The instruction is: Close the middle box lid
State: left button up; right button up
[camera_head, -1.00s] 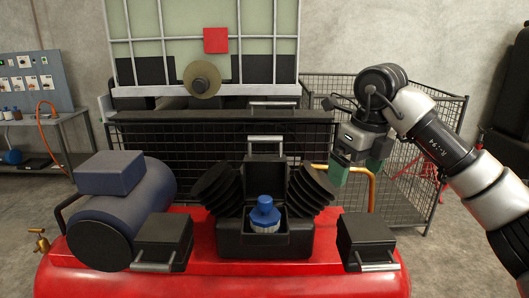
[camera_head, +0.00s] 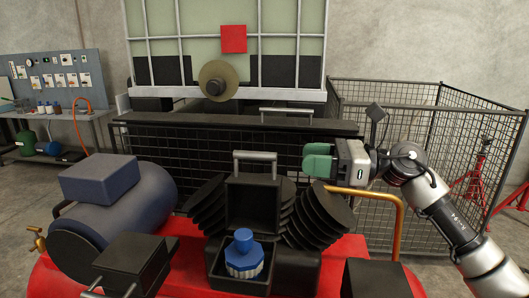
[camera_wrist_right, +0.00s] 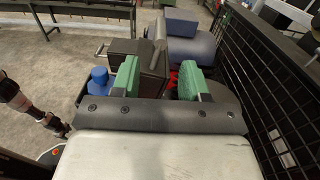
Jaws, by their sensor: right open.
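The middle box (camera_head: 222,268) is black and stands on the red tank with its lid (camera_head: 253,207) open and upright. A silver handle (camera_head: 255,155) is at the lid's top edge. A blue-capped object (camera_head: 244,252) sits inside the box and also shows in the right wrist view (camera_wrist_right: 98,82). My right gripper (camera_head: 317,160) is open and empty, its green fingers pointing left. It is right of the lid, near handle height, with a visible gap between. In the right wrist view, the dark lid (camera_wrist_right: 152,80) shows beyond the fingers. My left gripper is not in view.
Black ribbed parts (camera_head: 318,217) flank the middle box. Closed black boxes stand at left (camera_head: 133,262) and right (camera_head: 374,279). An orange pipe (camera_head: 399,222) rises below my right arm. A blue cylinder (camera_head: 135,190) lies left. A mesh cage (camera_head: 215,158) stands behind.

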aim_at(277, 156)
jog(key=a+p, duration=0.1)
jog(key=a, duration=0.2)
jog(key=w+a+p, duration=0.1)
jog(key=a, duration=0.2)
jog(key=w+a+p, duration=0.1)
jog(key=a, duration=0.2)
jog(key=shift+a+p, duration=0.1)
jog(key=shift+p, duration=0.2)
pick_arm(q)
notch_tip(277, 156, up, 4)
pick_arm(e)
grip_shut()
